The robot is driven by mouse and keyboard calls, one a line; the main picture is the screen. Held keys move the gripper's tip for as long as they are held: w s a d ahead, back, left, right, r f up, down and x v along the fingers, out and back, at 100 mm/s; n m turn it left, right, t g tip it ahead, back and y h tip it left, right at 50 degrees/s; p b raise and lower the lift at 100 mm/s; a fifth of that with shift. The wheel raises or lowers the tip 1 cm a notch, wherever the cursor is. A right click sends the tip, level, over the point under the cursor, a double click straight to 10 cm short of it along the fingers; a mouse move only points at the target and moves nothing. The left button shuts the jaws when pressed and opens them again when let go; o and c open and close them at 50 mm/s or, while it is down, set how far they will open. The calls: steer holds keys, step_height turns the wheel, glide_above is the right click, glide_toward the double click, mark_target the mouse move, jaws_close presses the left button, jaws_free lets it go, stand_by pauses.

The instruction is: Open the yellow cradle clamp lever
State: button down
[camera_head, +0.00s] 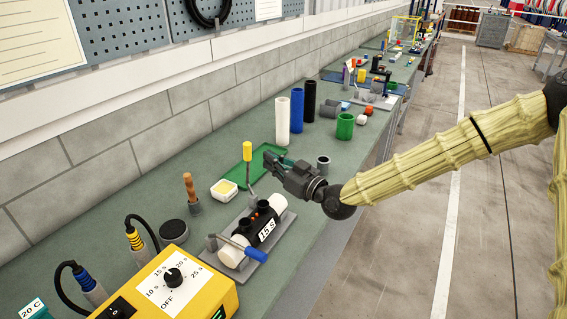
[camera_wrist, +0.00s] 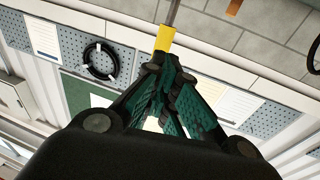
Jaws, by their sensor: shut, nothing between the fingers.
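The yellow clamp lever (camera_head: 247,152) stands nearly upright on a thin grey rod at the far end of the grey cradle (camera_head: 262,257). It also shows in the wrist view (camera_wrist: 165,39), just beyond my fingertips. My gripper (camera_head: 270,160) is shut and empty, just to the right of the yellow handle in the head view. I cannot tell whether it touches the handle. A white pipe (camera_head: 230,256) with a black fitting marked "15 S" (camera_head: 267,231) lies in the cradle. The blue lever (camera_head: 242,249) lies low across the cradle's near end.
A yellow timer box (camera_head: 212,291) stands at the near left. A green tray (camera_head: 262,160) lies behind the gripper. White, blue and black tubes (camera_head: 296,110) stand farther back, near a green cup (camera_head: 345,126).

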mark_target(248, 149)
steer(key=shift+p+x, duration=1.3)
steer(key=shift+x, duration=1.6)
steer(key=shift+a, duration=0.1)
steer(key=shift+w+a+r+g+h+b, duration=0.1)
steer(key=shift+w+a+g+h+b, duration=0.1)
steer(key=shift+w+a+g+h, duration=0.3)
steer(key=shift+w+a+r+g+h+b, duration=0.1)
steer(key=shift+w+a+g+h+b, duration=0.15)
steer(key=shift+w+a, duration=0.35)
steer(key=shift+s+a, duration=0.1)
steer(key=shift+s, duration=0.1)
